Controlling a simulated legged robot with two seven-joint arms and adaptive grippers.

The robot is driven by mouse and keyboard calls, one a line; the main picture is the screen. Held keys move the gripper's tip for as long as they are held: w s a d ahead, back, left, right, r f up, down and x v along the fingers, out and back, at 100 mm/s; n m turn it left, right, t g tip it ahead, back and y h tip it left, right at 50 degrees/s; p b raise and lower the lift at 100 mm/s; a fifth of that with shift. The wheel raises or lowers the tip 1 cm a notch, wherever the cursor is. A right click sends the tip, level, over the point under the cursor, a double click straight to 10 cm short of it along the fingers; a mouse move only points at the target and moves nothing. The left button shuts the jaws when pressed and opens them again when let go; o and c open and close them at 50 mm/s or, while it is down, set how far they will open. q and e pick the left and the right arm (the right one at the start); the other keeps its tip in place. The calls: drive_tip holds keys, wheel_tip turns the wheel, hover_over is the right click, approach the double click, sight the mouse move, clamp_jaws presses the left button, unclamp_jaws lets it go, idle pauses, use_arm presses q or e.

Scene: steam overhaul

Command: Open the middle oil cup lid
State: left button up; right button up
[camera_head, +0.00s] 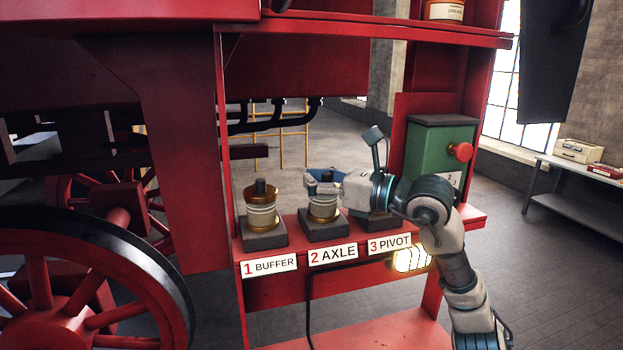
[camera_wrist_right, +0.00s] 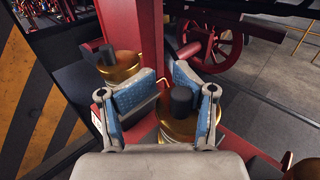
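The middle oil cup (camera_head: 323,207), above the "2 AXLE" label (camera_head: 333,254), stands on a dark square base. My right gripper (camera_head: 322,186) is at its top, coming from the right and covering much of its lid. In the right wrist view, the brass lid (camera_wrist_right: 176,128) carries a dark knob (camera_wrist_right: 181,101). The blue-padded fingers of the right gripper (camera_wrist_right: 163,100) are spread on both sides of the knob. A gap shows on the knob's left, and it sits closer to the right finger. The lid looks closed. My left gripper is not in view.
The buffer oil cup (camera_head: 262,208) stands left of the middle one, its lid on. The pivot cup's base (camera_head: 375,224) is on the right, mostly hidden by my arm. A green box (camera_head: 432,155) with a red button stands behind. A red shelf (camera_head: 470,216) carries these.

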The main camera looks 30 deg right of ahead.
drive_tip(key=shift+w+d+f, duration=0.1)
drive_tip(key=shift+d+f, duration=0.05)
drive_tip(key=shift+d, duration=0.4)
drive_tip(key=shift+d+f, duration=0.15)
drive_tip(key=shift+d, duration=0.4)
clamp_jaws()
drive_tip(key=shift+d, duration=0.2)
drive_tip(key=shift+s+a+r, duration=0.15)
drive_tip(key=shift+s, duration=0.3)
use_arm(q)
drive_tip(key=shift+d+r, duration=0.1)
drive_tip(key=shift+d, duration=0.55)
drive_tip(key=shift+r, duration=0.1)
